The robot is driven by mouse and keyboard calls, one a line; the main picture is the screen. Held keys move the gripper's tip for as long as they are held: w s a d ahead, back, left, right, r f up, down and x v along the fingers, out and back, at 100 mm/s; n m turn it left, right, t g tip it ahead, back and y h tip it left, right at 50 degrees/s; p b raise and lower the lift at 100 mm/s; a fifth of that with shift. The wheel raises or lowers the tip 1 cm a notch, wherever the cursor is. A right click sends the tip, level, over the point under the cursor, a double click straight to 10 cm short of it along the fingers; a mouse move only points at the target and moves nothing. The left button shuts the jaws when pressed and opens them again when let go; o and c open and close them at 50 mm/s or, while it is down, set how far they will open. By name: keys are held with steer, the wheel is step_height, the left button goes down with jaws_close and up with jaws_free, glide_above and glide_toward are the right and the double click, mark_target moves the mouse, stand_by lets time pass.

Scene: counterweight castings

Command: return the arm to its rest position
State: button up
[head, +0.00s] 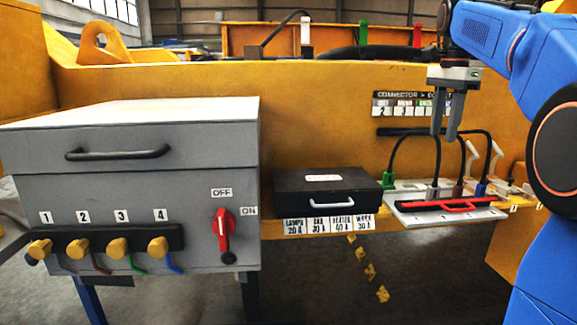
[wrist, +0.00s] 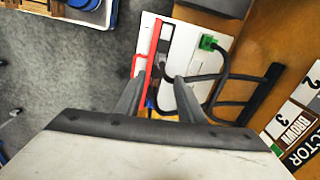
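My blue arm comes in from the right in the head view. My gripper (head: 445,137) hangs from it, fingers pointing down, in front of the orange beam. It is above the white connector panel (head: 415,216). In the wrist view my gripper (wrist: 160,80) shows two fingers spread apart with nothing between them. Behind the gap are the panel (wrist: 187,100), a red bar with a handle (wrist: 149,80) and black cables (wrist: 240,77). The fingertips look clear of them.
A grey cabinet (head: 120,195) with a red OFF/ON switch (head: 223,232) and several yellow knobs stands at the left. A black case (head: 327,192) lies on the ledge. Several cables (head: 391,160) arch up from the connectors, below my gripper. The orange beam (head: 310,125) is behind.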

steer(key=s+a+f+n+t, duration=0.1)
steer(key=s+a+f+n, duration=0.3)
steer(key=s+f, duration=0.5)
steer(key=s+a+f+n+t, duration=0.2)
steer(key=s+a+f+n, duration=0.3)
steer(key=s+f, duration=0.5)
steer(key=s+a+f+n+t, duration=0.1)
steer(key=s+a+f+n, duration=0.4)
steer(key=s+f, duration=0.5)
step_height(320, 180, down, 5)
steer(key=n, duration=0.2)
steer(key=shift+a+n+t, duration=0.25)
steer(key=shift+n+t, duration=0.05)
